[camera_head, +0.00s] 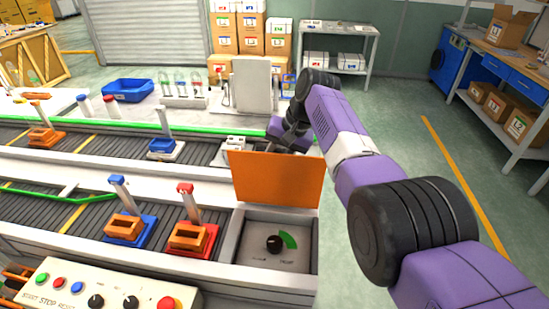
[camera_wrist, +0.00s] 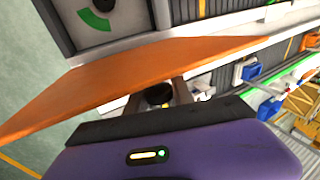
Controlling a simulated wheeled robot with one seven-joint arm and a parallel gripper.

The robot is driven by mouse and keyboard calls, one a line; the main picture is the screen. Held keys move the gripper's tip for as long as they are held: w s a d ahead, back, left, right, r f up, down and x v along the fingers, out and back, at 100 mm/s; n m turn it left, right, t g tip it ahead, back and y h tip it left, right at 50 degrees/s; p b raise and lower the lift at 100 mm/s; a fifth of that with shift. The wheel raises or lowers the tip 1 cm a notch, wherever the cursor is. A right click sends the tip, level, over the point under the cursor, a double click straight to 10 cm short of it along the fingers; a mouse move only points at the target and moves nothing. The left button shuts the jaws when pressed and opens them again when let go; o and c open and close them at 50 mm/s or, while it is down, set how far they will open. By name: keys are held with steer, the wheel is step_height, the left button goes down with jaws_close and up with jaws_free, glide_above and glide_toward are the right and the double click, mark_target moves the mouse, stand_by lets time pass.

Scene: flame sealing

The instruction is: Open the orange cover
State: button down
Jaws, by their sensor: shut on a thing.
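The orange cover (camera_head: 277,179) stands raised, close to upright, at the back edge of a grey box (camera_head: 229,246) on the right end of the front conveyor. The black knob (camera_head: 274,243) with its green arc shows uncovered on the box's face. My gripper (camera_head: 288,143) is behind the cover, its fingers mostly hidden by it. In the wrist view the cover (camera_wrist: 140,75) spans the picture, and my gripper (camera_wrist: 160,95) is shut at its near edge. The contact at the fingertips is partly hidden.
A control panel (camera_head: 70,296) with buttons and knobs is at the front left. Orange blocks on blue (camera_head: 147,232) and red (camera_head: 207,250) trays stand left of the box. A white upright panel (camera_head: 252,84) stands behind. Open floor lies to the right.

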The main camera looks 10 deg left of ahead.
steer(key=c, duration=1.1)
jaws_free()
steer(key=v, duration=0.7)
steer(key=shift+r, duration=0.25)
steer(key=shift+s+d, duration=0.1)
steer(key=shift+d, duration=0.05)
